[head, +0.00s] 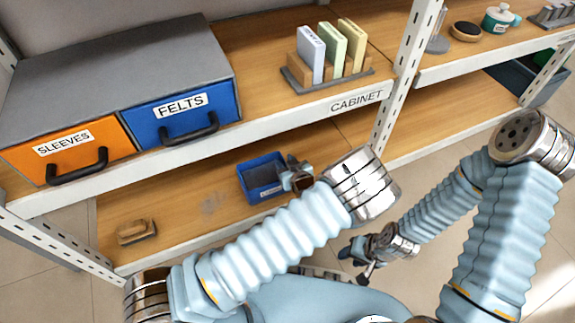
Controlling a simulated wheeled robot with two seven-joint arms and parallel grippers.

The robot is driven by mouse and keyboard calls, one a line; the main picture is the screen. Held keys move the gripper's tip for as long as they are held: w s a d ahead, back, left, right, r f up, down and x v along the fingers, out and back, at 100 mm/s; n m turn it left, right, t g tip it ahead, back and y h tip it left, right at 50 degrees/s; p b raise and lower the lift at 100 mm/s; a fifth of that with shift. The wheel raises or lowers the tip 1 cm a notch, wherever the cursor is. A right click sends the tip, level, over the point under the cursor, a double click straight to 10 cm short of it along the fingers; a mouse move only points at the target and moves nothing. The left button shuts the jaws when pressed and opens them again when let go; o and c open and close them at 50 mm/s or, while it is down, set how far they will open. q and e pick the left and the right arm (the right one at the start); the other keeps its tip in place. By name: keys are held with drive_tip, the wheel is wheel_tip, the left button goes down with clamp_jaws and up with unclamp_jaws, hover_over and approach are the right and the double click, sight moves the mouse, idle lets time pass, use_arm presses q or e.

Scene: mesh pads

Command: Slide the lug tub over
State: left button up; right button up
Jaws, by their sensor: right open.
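The lug tub is taken to be the small open blue tub (247,181) on the lower wooden shelf. It has a white label on its front, too small to read, and its inside looks dark. My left gripper (291,179) is at the tub's right side, at or touching the right wall. Its fingers are small and partly hidden by my wrist, so whether they are shut on the wall is unclear. My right gripper (357,257) is open and away from the shelf, low at the right over the floor.
A small wooden-handled brush or block (136,231) lies at the lower shelf's left end. Above are an orange SLEEVES drawer (66,150), a blue FELTS drawer (181,112) and the CABINET shelf edge (357,102).

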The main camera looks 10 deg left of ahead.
use_arm(q)
clamp_jaws()
idle(1.4)
